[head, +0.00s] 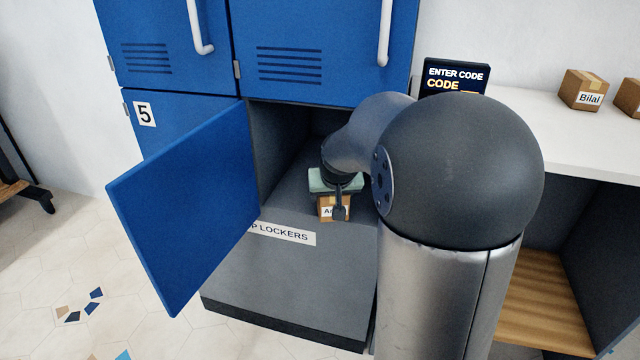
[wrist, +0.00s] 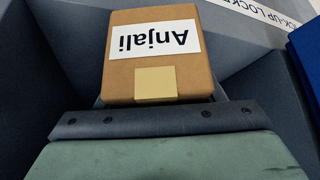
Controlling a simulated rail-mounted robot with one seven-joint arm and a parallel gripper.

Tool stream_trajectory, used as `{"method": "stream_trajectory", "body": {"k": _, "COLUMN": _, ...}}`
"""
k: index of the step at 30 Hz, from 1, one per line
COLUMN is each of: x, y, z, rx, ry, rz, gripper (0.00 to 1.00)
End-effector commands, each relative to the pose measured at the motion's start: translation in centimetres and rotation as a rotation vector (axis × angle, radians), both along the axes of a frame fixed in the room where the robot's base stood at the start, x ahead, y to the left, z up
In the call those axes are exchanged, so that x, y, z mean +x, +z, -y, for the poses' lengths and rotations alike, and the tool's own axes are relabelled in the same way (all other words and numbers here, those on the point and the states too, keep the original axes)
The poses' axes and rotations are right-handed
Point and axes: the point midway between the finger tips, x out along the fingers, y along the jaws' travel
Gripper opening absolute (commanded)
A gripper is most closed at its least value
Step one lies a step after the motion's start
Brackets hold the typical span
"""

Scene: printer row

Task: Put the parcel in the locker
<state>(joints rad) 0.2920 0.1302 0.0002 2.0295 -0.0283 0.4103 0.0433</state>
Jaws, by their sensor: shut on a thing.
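The parcel (head: 327,213) is a small brown cardboard box with a white name label. In the wrist view the parcel (wrist: 190,82) reads "Anjali", upside down, with a tan tape patch. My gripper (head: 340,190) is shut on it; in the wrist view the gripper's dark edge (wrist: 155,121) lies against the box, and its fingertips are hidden. The locker's blue door (head: 190,205) stands swung open to the left. The parcel is at the mouth of the dark grey open compartment (head: 275,135). I cannot tell whether it touches the floor.
Closed blue lockers (head: 290,50) with white handles are above. A "LOCKERS" label strip (head: 285,234) and grey ledge (head: 300,285) lie in front. Right of my arm, a code screen (head: 455,77) and a "Bilal" parcel (head: 584,90) stand on a white counter (head: 560,140).

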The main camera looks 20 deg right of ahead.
Motion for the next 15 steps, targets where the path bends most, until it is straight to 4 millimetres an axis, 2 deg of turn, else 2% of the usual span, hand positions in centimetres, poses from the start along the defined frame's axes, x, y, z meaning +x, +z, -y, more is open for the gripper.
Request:
{"method": "stream_trajectory", "body": {"k": 3, "x": 1.8, "y": -0.1, "z": 0.6, "rx": 0.0, "ry": 0.0, "rz": 0.001, "gripper": 0.33}}
{"method": "stream_trajectory", "body": {"k": 8, "x": 2.9, "y": -0.1, "z": 0.9, "rx": 0.0, "ry": 0.0, "rz": 0.0, "gripper": 0.33}}
{"method": "stream_trajectory", "body": {"k": 14, "x": 6.0, "y": -0.2, "z": 1.9, "rx": 0.0, "ry": 0.0, "rz": 0.001, "gripper": 0.33}}
{"method": "stream_trajectory", "body": {"k": 15, "x": 5.7, "y": -1.1, "z": 1.8, "rx": 0.0, "ry": 0.0, "rz": -0.001, "gripper": 0.33}}
